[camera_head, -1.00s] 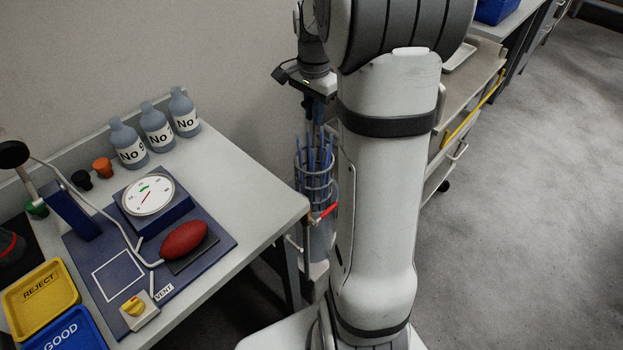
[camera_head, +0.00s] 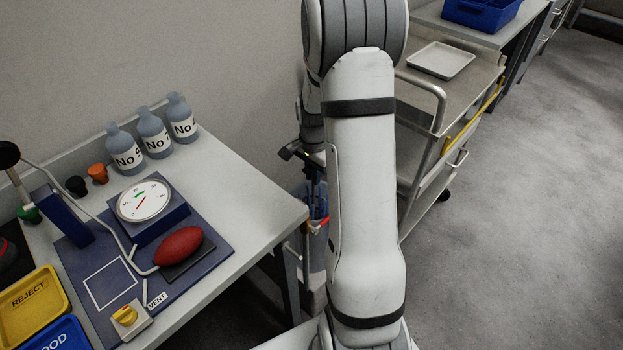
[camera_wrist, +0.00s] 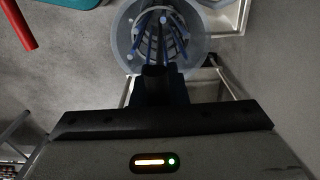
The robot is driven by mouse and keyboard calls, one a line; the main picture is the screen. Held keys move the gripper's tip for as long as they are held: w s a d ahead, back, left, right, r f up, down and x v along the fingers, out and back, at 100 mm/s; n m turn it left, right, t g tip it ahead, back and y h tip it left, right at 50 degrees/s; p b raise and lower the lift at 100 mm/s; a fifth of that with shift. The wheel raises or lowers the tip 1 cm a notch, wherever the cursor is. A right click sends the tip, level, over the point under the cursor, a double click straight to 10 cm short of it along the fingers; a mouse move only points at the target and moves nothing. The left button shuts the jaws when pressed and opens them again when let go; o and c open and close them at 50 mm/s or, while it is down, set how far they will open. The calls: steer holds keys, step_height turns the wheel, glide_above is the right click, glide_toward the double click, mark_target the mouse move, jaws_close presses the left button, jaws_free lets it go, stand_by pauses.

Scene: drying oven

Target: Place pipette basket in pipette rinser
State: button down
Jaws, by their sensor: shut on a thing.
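The pipette rinser (camera_head: 314,252) is a tall greyish cylinder beside the bench's right end, partly hidden behind my arm. In the wrist view its round pale rim (camera_wrist: 121,50) shows from above. The pipette basket (camera_wrist: 160,24), a wire cage with several blue pipettes, is seen inside that rim. In the head view only a small part of the blue pipettes shows above the rinser. My gripper (camera_wrist: 163,88) is shut on the basket, above the rinser; its fingertips and the grip point are mostly hidden. How deep the basket sits cannot be told.
A red handle (camera_wrist: 18,25) sticks out beside the rinser. The bench (camera_head: 235,185) with bottles, a gauge and yellow and blue trays stands at left. A metal cart (camera_head: 410,170) with a white tray (camera_head: 441,60) stands at right. Open floor lies farther right.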

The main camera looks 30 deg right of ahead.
steer(key=shift+f, duration=0.85)
